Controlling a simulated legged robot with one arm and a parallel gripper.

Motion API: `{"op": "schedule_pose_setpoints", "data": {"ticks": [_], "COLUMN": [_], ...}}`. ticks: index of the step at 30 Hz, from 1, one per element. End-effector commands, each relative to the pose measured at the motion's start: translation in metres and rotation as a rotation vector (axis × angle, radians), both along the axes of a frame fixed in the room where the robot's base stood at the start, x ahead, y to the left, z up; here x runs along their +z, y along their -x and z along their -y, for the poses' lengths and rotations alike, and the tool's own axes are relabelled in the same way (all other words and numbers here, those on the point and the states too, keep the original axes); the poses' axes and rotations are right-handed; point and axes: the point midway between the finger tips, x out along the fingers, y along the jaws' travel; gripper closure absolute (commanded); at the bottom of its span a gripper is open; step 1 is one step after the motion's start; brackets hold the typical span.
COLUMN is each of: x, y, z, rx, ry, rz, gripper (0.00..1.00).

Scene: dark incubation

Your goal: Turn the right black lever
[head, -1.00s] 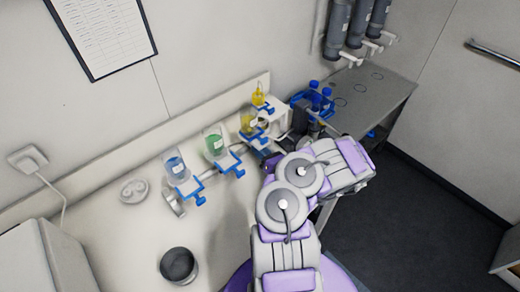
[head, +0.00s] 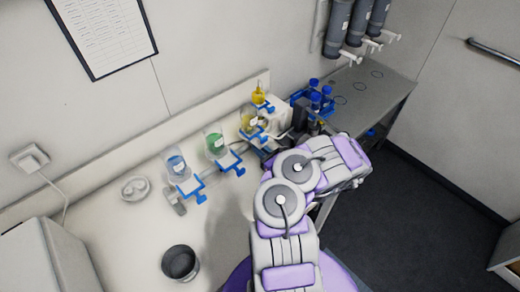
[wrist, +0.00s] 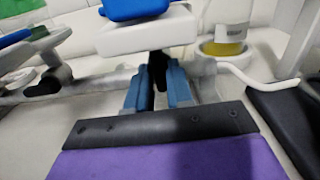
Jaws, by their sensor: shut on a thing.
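In the wrist view the two blue fingers of my gripper (wrist: 159,92) are close together around a narrow black piece (wrist: 158,68), which I take to be the right black lever. It sits just under a white block (wrist: 150,33) with a blue top. Most of the lever is hidden by the fingers. In the head view my arm covers my fingertips and the lever, close to the right end of the flask row.
Flasks with blue (head: 176,165), green (head: 215,144) and yellow (head: 248,122) liquid stand in blue clamps along the bench. A dark cup (head: 180,263) and a white dish (head: 134,188) are to the left. Blue-capped bottles (head: 316,100) stand behind my arm. A pale tube (wrist: 250,80) runs right of my fingers.

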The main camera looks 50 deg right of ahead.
Motion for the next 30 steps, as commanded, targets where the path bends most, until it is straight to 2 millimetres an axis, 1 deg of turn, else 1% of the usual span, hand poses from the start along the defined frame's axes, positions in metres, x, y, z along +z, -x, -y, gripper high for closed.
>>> {"op": "schedule_pose_setpoints", "data": {"ticks": [5,6,11,18,22,26,30], "x": [0.002,0.002,0.002,0.003,0.003,0.004,0.004], "y": [0.000,0.000,-0.001,0.000,0.006,0.021,0.044], "z": [0.001,0.001,0.001,-0.001,-0.001,-0.002,-0.003], "rx": [-0.003,-0.003,-0.002,-0.002,-0.004,-0.005,-0.007], "ry": [0.002,0.002,0.001,0.002,0.001,-0.001,-0.001], "rz": [0.005,0.005,0.005,0.006,0.005,0.005,0.005], "gripper": [1.00,0.75,0.61,0.61,0.61,0.61,0.61]}}
